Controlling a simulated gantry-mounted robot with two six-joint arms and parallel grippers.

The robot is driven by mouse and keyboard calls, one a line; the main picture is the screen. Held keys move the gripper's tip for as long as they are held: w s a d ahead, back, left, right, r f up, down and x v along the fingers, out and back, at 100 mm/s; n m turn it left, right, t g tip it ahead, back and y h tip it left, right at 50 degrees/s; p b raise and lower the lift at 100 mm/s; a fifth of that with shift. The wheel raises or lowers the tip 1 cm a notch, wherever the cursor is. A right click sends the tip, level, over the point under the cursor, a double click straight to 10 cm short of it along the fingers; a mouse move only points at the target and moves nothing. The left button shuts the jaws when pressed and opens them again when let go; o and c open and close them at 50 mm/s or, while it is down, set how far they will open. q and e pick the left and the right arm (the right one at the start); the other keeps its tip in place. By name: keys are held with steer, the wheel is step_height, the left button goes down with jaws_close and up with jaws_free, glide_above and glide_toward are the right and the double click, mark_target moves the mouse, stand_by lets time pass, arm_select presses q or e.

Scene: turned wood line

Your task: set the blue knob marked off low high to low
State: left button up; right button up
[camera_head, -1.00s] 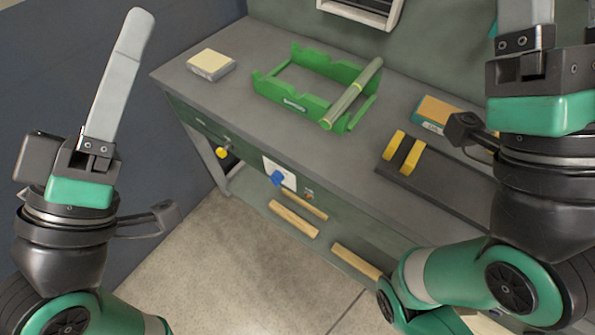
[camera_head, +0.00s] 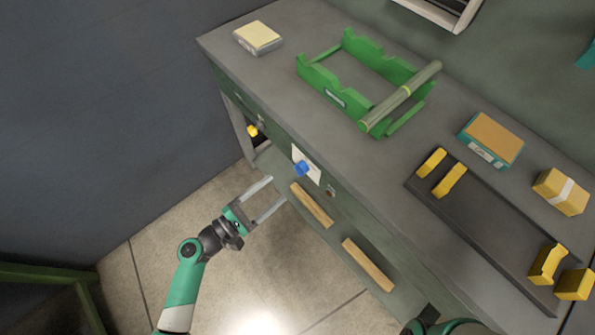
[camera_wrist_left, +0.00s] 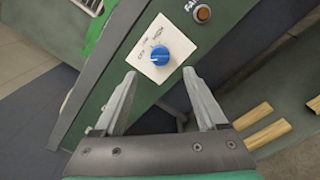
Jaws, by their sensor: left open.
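The blue knob (camera_head: 301,169) sits on a white plate (camera_head: 313,172) on the bench's front face. In the left wrist view the knob (camera_wrist_left: 160,55) is just beyond the fingertips and roughly centred between them. Small lettering on the plate (camera_wrist_left: 146,67) reads off on the left and high near the top; the mark between is too small to read. I cannot tell which mark the knob points at. My left gripper (camera_head: 278,190) is open and empty in front of the bench, apart from the knob. My right gripper is not clearly visible.
A brown button (camera_wrist_left: 203,14) is beside the plate. A yellow knob (camera_head: 252,131) is further left on the front. Wooden bars (camera_head: 312,205) lie below. On the benchtop are a green rack (camera_head: 335,97) with a rod and a dark tray (camera_head: 480,225). The floor before the bench is clear.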

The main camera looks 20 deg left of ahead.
mark_target(297, 172)
arm_select(q)
steer(key=b+x, duration=0.1)
steer(key=x, duration=0.8)
steer(key=shift+w+d+b, duration=0.1)
steer(key=shift+b, duration=0.3)
jaws_close()
